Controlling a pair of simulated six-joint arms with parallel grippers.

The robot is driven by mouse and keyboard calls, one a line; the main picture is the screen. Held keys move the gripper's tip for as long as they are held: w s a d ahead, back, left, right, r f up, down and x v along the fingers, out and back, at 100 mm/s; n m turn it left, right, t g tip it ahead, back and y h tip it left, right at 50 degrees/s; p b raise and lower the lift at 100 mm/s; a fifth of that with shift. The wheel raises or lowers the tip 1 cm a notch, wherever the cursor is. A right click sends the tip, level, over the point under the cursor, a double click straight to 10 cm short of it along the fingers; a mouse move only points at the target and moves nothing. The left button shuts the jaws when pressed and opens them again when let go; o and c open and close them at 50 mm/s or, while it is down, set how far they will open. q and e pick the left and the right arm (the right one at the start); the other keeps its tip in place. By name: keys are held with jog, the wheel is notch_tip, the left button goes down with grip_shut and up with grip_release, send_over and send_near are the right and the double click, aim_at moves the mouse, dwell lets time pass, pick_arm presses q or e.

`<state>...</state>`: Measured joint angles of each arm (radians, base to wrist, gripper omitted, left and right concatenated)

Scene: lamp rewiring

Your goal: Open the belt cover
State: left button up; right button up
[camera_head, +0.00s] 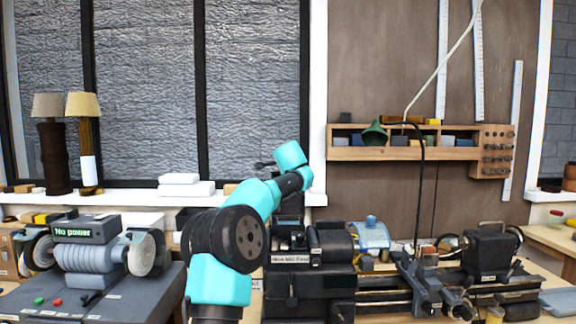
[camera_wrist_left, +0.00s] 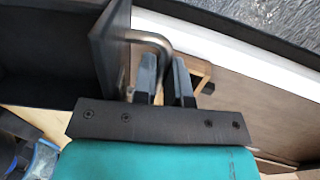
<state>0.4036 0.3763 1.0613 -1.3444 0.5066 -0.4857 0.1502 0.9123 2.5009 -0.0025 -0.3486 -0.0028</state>
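In the left wrist view, a bent metal handle (camera_wrist_left: 153,38) stands out from a dark flat panel (camera_wrist_left: 108,45), which looks like the belt cover. The fingers of my left gripper (camera_wrist_left: 165,85) lie close on both sides of the handle and appear shut on it. In the head view, my left gripper (camera_head: 265,165) is small and dark, high above the lathe headstock (camera_head: 312,286). A dark upright panel (camera_head: 290,207) partly shows behind my arm, above the headstock; it looks like the cover tilted up. My arm hides much of it. My right gripper is not in view.
A grinder (camera_head: 90,258) with a "No power" display stands at left. The lathe bed (camera_head: 385,300) runs right. Two lamps (camera_head: 83,140) and white boxes (camera_head: 186,186) are on the sill. A green lamp shade (camera_head: 375,133) hangs before the wall shelf (camera_head: 350,154).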

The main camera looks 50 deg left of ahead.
pick_arm(q)
grip_shut()
jog(key=shift+s, duration=0.1)
jog(key=shift+v, duration=1.5)
jog(key=shift+s+d+f, duration=0.2)
jog(key=shift+s+d, duration=0.05)
jog(key=shift+d, duration=0.2)
